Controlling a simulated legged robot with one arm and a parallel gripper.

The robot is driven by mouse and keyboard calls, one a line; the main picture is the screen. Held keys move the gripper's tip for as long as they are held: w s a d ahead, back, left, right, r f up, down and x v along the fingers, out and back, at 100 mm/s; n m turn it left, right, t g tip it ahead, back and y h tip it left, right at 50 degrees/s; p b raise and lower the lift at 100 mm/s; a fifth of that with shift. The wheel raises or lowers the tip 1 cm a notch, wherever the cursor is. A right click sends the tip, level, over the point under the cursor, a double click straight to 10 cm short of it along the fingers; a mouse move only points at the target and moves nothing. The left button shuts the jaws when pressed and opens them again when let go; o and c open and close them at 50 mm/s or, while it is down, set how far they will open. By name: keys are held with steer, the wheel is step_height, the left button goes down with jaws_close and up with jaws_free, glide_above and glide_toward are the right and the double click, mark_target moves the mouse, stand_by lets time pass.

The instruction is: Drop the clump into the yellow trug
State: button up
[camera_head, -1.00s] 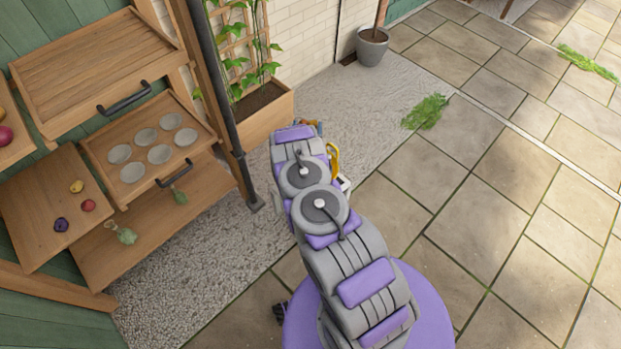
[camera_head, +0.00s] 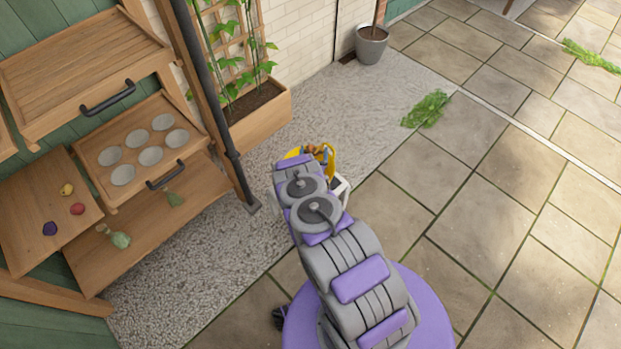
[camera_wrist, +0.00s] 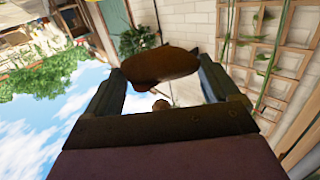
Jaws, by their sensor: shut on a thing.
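A brown, rounded clump (camera_wrist: 158,66) shows in the wrist view between the two dark fingers of my gripper (camera_wrist: 162,78), which is shut on it. In the head view my arm hides the gripper and most of what lies beyond it. The yellow trug (camera_head: 331,160) shows only partly in the head view, just past the far end of my arm. Small orange-brown shapes (camera_head: 314,149) show at its top; I cannot tell what they are. I cannot tell the clump's height over the trug.
A wooden bench with a drawer of round cups (camera_head: 150,157) stands at the left, beside a dark post (camera_head: 213,95). A wooden planter with a trellis (camera_head: 262,115) and a grey pot (camera_head: 371,47) stand behind. Green tufts (camera_head: 427,109) lie on the ground.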

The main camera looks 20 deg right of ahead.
steer(key=shift+d+f, duration=0.2)
steer(key=shift+f, duration=0.45)
steer(key=shift+a+r, duration=0.15)
steer(key=shift+a, duration=0.6)
steer(key=o, duration=0.7)
steer(key=shift+a+r, duration=0.1)
steer(key=shift+a, duration=0.3)
steer(key=shift+o, duration=0.4)
steer(key=shift+d, duration=0.75)
steer(key=shift+s+f, duration=0.2)
steer(key=v, duration=1.7)
steer(key=shift+a, duration=0.5)
steer(key=shift+d+f, duration=0.1)
steer(key=shift+d, duration=0.2)
